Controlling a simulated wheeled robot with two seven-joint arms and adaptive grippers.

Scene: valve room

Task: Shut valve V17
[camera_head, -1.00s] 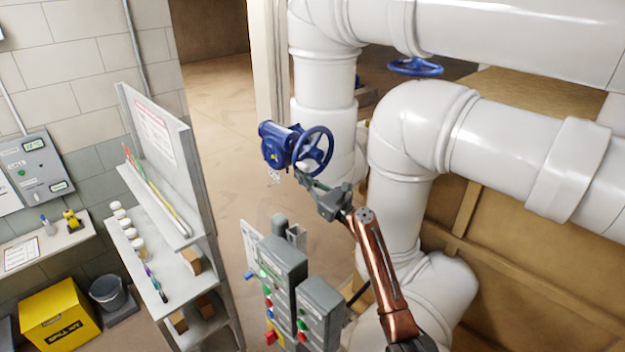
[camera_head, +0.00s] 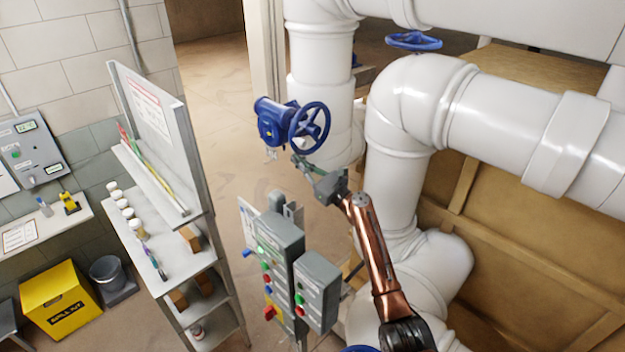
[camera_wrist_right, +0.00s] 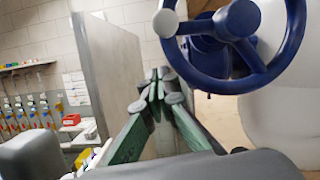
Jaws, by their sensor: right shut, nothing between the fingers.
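A blue valve with a round handwheel (camera_head: 310,127) and a blue gearbox body (camera_head: 270,122) stands in front of a white vertical pipe. No V17 label is readable on it. My right gripper (camera_head: 297,160) is just below the wheel in the head view, shut and empty. In the right wrist view the wheel (camera_wrist_right: 290,50) fills the upper right, and the shut green fingers (camera_wrist_right: 158,80) point to the left of and below its rim, apart from it. My left gripper is not in view.
Another blue handwheel (camera_head: 414,41) sits farther back among large white pipes (camera_head: 400,110). A shelf unit (camera_head: 150,250) and a yellow bin (camera_head: 62,300) are at the left.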

